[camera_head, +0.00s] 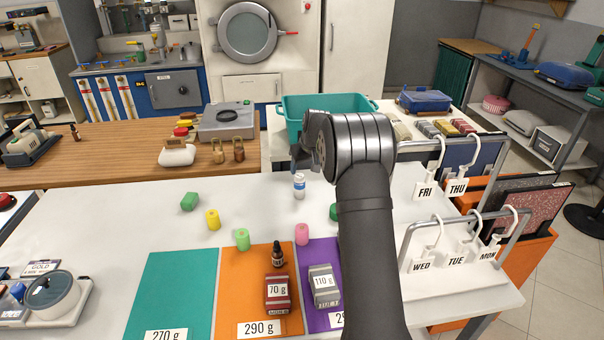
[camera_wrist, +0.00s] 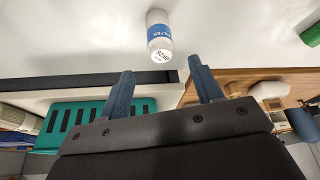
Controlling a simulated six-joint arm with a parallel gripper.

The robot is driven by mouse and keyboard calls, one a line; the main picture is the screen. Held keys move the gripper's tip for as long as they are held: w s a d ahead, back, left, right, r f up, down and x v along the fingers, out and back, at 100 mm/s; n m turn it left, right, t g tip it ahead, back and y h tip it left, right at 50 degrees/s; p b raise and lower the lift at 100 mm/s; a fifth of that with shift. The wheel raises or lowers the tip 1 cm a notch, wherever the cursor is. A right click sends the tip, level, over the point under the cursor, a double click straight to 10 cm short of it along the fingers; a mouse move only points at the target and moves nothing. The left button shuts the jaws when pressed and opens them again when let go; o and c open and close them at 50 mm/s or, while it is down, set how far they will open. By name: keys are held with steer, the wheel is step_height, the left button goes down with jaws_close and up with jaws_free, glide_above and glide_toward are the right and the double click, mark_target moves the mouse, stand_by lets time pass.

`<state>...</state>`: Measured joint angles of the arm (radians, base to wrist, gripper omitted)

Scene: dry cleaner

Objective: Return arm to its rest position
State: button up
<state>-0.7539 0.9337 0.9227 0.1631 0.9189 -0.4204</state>
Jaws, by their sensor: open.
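My arm reaches forward over the white table (camera_head: 120,232) in the head view. My gripper (camera_head: 300,160) is mostly hidden behind my own wrist there. In the wrist view my gripper (camera_wrist: 163,85) shows two blue fingers spread apart with nothing between them. A white bottle with a blue label (camera_head: 299,186) stands on the table just below the gripper in the head view. The bottle also shows in the wrist view (camera_wrist: 159,36), beyond the fingertips and apart from them.
Orange (camera_head: 240,285), teal (camera_head: 170,290) and purple mats lie in front, with a 70 g block (camera_head: 277,293) and a 110 g block (camera_head: 323,286). Several coloured pieces lie behind them. A teal bin (camera_head: 290,108) stands behind my gripper. Hook racks (camera_head: 428,222) stand at right.

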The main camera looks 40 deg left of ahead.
mark_target(299, 175)
steer(key=shift+s+d+r, duration=0.1)
steer(key=shift+d+r, duration=0.1)
steer(key=shift+r, duration=0.25)
steer(key=shift+f, duration=0.1)
steer(key=x, duration=1.1)
steer(key=shift+a+f, duration=0.2)
steer(key=shift+f, duration=0.15)
steer(key=shift+r, duration=1.25)
steer(key=shift+f, duration=0.1)
